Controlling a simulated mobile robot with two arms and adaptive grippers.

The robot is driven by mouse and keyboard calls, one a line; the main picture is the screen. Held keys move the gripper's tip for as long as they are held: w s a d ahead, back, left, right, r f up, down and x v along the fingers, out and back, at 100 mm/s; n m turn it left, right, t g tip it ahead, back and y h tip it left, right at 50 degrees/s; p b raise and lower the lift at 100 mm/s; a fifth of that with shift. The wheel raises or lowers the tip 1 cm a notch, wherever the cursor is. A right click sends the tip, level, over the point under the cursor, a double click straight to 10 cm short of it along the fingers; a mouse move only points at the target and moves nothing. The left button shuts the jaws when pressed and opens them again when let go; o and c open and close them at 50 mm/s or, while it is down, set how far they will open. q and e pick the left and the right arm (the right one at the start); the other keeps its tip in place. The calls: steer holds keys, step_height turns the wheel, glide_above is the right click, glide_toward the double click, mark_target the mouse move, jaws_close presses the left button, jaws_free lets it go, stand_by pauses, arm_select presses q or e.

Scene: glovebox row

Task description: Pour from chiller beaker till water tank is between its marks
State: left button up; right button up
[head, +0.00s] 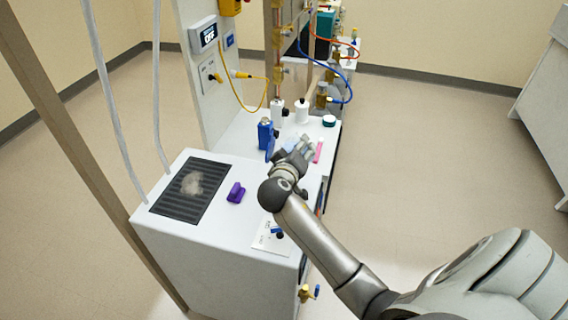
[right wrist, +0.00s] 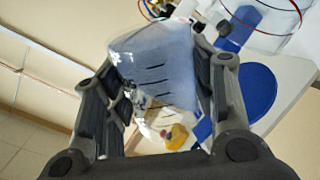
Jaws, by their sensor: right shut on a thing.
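My right gripper (head: 297,158) is over the front part of the white bench unit, near the blue bottle-like object (head: 265,133). In the right wrist view it is shut on a clear beaker (right wrist: 155,65) with dark graduation marks. The beaker looks tilted in that view and has a bluish tint; its liquid level cannot be told. In the head view the beaker is mostly hidden by the gripper. The white chiller housing (head: 160,240) has a dark top grille (head: 178,208). I cannot make out the water tank's marks or level. My left gripper is not in view.
A purple object (head: 236,192) lies on the housing top. White bottles (head: 302,111) and a teal-capped jar (head: 329,120) stand behind the gripper. A blue disc (right wrist: 250,95) lies beside the beaker in the wrist view. A yellow cable (head: 262,100) hangs from the panel.

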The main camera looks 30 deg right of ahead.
steer(key=shift+r+n+g+p, duration=0.4)
steer(key=shift+n+p, duration=0.1)
steer(key=shift+p, duration=0.75)
stand_by(0.6)
steer(key=shift+w+f+n+g+p, duration=0.15)
steer(key=shift+f+n+g+p, duration=0.6)
steer(key=shift+n+p, duration=0.4)
stand_by(4.6)
steer(key=shift+h, duration=0.3)
